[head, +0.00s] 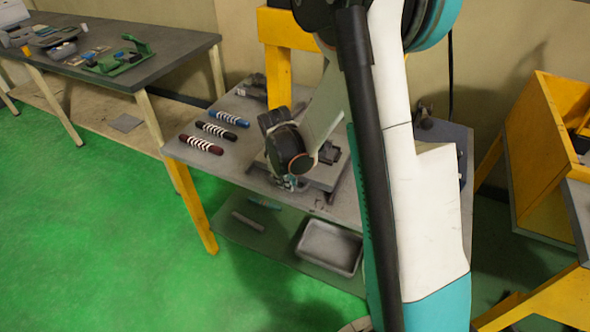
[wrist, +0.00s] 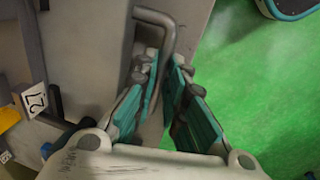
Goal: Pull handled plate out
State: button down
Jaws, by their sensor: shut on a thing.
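In the wrist view, the handled plate's bent grey rod handle (wrist: 156,15) runs down between the two teal-padded fingers of my gripper (wrist: 164,68). The fingers are close together and shut on the handle. A flat grey surface (wrist: 92,45) lies left of the handle; I cannot tell whether it is the plate itself. In the head view, my gripper (head: 291,183) is low at the front edge of the workbench, and my wrist and arm hide most of the plate and the machine around it.
Three striped rolls, blue (head: 229,118), black (head: 215,131) and dark red (head: 201,145), lie on the grey workbench (head: 240,165) left of my wrist. A grey tray (head: 330,247) sits on the lower shelf. Green floor (head: 130,240) is clear at the front left. A yellow cabinet (head: 545,150) stands right.

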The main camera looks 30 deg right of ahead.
jog(key=shift+s+a, duration=0.85)
jog(key=shift+a, duration=0.3)
jog(key=c, duration=1.7)
grip_release()
jog(key=shift+o, duration=0.2)
jog(key=shift+r, duration=0.1)
notch_tip(320, 180, up, 12)
jog(key=s+a, duration=0.1)
jog(key=shift+s+a+f, duration=0.2)
jog(key=shift+a, duration=0.15)
